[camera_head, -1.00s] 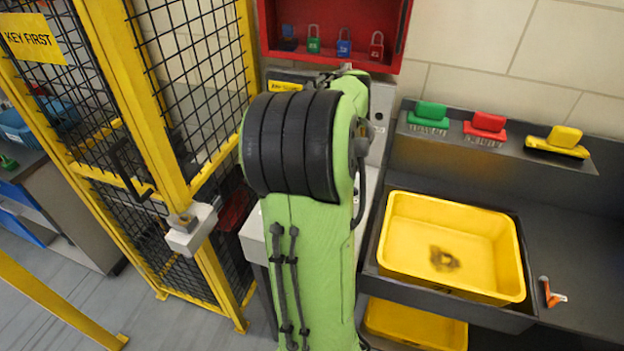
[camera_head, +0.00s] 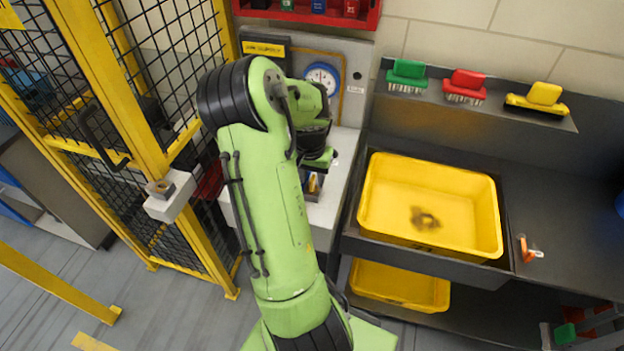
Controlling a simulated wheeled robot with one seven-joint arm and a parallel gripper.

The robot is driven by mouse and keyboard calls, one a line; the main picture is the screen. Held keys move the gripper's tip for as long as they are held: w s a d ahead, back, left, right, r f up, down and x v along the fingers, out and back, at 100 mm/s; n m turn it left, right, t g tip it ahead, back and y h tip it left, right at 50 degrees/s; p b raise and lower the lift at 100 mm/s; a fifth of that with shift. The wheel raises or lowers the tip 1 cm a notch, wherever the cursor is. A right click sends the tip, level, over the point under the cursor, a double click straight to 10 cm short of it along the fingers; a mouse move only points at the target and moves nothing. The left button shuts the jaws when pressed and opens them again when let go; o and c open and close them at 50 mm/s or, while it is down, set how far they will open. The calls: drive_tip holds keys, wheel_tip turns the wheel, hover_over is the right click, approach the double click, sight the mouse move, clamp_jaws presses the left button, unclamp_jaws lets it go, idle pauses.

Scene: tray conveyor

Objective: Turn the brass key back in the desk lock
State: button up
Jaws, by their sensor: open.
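My green arm (camera_head: 265,200) rises from below and bends over the pale grey desk (camera_head: 345,150). My gripper (camera_head: 314,186) points down at the desk's front part, partly hidden by my own wrist. It is open. A small orange-brown patch shows beside the fingers, too small to tell whether it is the brass key. I cannot make out the key or the desk lock clearly, and my arm covers much of the desk front.
A yellow mesh fence (camera_head: 140,100) with a grey box (camera_head: 170,196) stands left. A round gauge (camera_head: 322,78) is on the panel behind the desk. A yellow bin (camera_head: 375,215) sits on the dark bench at right, under a shelf of brushes (camera_head: 463,86). A red lock cabinet (camera_head: 300,14) hangs above.

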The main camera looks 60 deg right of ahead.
drive_tip(key=shift+d+f, duration=0.1)
drive_tip(key=shift+f, duration=0.7)
drive_tip(key=shift+c, duration=0.3)
clamp_jaws()
drive_tip(key=shift+r+n+b, duration=0.1)
drive_tip(key=shift+n+b, duration=0.55)
drive_tip(key=shift+n, duration=0.85)
drive_tip(key=shift+n+t+b, duration=0.3)
drive_tip(key=shift+n, duration=1.2)
